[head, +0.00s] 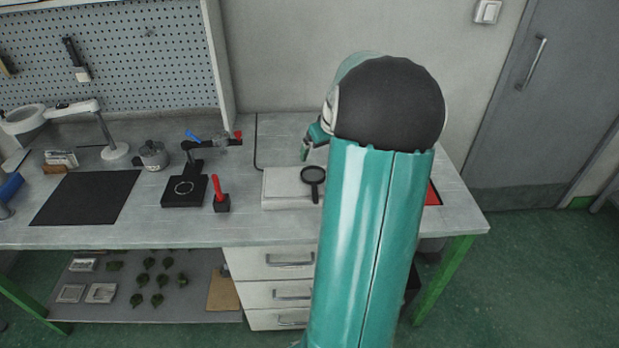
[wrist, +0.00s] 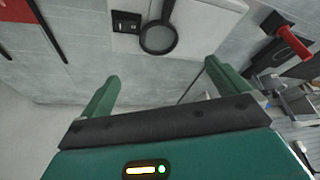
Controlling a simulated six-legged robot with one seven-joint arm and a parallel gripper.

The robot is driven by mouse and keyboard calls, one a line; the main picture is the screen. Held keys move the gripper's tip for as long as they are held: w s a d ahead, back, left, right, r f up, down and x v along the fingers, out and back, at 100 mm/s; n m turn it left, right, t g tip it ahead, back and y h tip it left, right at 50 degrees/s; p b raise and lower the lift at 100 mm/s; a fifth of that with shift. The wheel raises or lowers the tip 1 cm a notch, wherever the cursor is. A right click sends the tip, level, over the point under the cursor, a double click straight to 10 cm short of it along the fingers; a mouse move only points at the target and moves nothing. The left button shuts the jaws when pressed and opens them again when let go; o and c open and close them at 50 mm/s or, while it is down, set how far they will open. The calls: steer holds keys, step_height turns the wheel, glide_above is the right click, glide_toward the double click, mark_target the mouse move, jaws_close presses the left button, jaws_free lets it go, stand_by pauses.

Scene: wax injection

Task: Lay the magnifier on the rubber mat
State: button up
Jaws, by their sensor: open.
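The magnifier (head: 313,177) has a black round frame and handle. In the head view it lies on a white flat-topped box on the workbench, with its handle toward the front. In the wrist view the magnifier (wrist: 158,39) lies ahead of my gripper (wrist: 160,80), which is open and empty, its green fingers spread apart. In the head view my gripper (head: 312,140) is behind and above the white box, partly hidden by my arm. The black rubber mat (head: 86,198) lies flat and bare on the left of the bench.
The white box (head: 284,188) stands mid-bench. A black stand with a ring (head: 185,190) and a red-handled tool in a black block (head: 221,196) stand between box and mat. A metal pot (head: 152,155) and a magnifying lamp (head: 115,150) are behind the mat.

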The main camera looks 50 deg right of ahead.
glide_above(313, 173)
steer(key=s+a, duration=0.2)
steer(key=s, duration=0.1)
steer(key=f, duration=0.8)
steer(key=shift+w+d, duration=0.25)
steer(key=shift+x, duration=2.35)
steer(key=shift+d, duration=0.2)
steer(key=c, duration=1.2)
steer(key=shift+r, duration=0.1)
steer(key=shift+r, duration=0.55)
step_height(313, 173, up, 2)
steer(key=shift+a+r, duration=0.1)
steer(key=shift+r, duration=0.1)
steer(key=s+a+r, duration=0.2)
steer(key=a+r, duration=0.7)
steer(key=a, duration=0.4)
steer(key=shift+s+a+r, duration=0.25)
steer(key=shift+s+a, duration=0.05)
